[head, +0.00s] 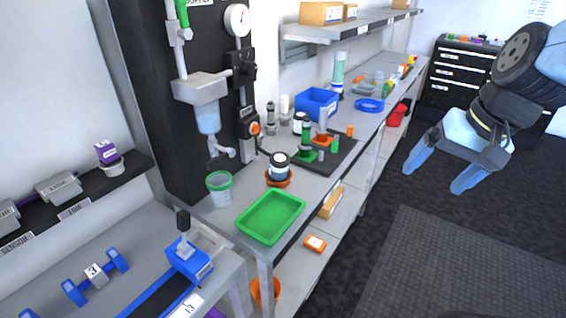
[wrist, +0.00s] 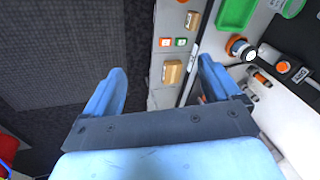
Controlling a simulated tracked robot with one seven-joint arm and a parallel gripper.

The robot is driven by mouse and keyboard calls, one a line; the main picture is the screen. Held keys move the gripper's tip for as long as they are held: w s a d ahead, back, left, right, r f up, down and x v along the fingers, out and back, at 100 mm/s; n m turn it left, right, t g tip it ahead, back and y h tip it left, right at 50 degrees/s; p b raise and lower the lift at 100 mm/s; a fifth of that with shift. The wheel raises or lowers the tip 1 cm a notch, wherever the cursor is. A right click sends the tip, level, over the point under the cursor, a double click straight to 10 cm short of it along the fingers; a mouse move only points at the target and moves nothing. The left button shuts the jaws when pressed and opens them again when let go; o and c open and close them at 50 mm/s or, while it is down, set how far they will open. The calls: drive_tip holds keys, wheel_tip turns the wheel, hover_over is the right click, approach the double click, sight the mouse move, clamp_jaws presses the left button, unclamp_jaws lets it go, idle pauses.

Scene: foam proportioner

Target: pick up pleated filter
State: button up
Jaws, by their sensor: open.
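I cannot single out the pleated filter with certainty. One candidate is a white and dark ribbed-looking cylinder (head: 280,164) standing in an orange dish on the near part of the bench; a similar round white-topped part shows in the wrist view (wrist: 240,48). Another is a tall pale-green and white cylinder (head: 338,70) farther back. My gripper (head: 433,180) is open and empty, over the dark floor right of the bench and apart from both. In the wrist view its two blue fingers (wrist: 161,72) are spread wide with nothing between them.
The bench holds a green tray (head: 270,217), a green-rimmed cup (head: 219,189), a blue bin (head: 317,103) and a dark mat with several parts. A black panel (head: 183,110) with pipework rises behind. Boxes (wrist: 172,72) lie on the lower shelf. The aisle floor (head: 440,262) is clear.

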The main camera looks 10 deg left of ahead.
drive_tip(key=shift+o, duration=0.2)
drive_tip(key=w+a+f+m+g+y, duration=0.2)
drive_tip(key=w+a+f+g+y, duration=0.1)
drive_tip(key=a, duration=0.6)
wheel_tip(320, 180, down, 2)
drive_tip(key=shift+m+g+y, duration=0.3)
drive_tip(key=shift+g+y, duration=0.3)
drive_tip(key=shift+y, duration=0.3)
drive_tip(key=m+t+y, duration=0.7)
drive_tip(key=m+y, duration=0.3)
drive_tip(key=m, duration=0.6)
approach(288, 168)
drive_tip(key=shift+d+r, duration=0.1)
drive_tip(key=shift+d, duration=0.4)
drive_tip(key=shift+w+a, duration=0.1)
drive_tip(key=shift+a, duration=0.1)
drive_tip(key=x, duration=1.3)
drive_tip(key=shift+w+a+f, duration=0.15)
drive_tip(key=shift+a+f, duration=0.05)
drive_tip(key=shift+f, duration=0.25)
drive_tip(key=shift+d, duration=0.1)
drive_tip(key=c, duration=1.2)
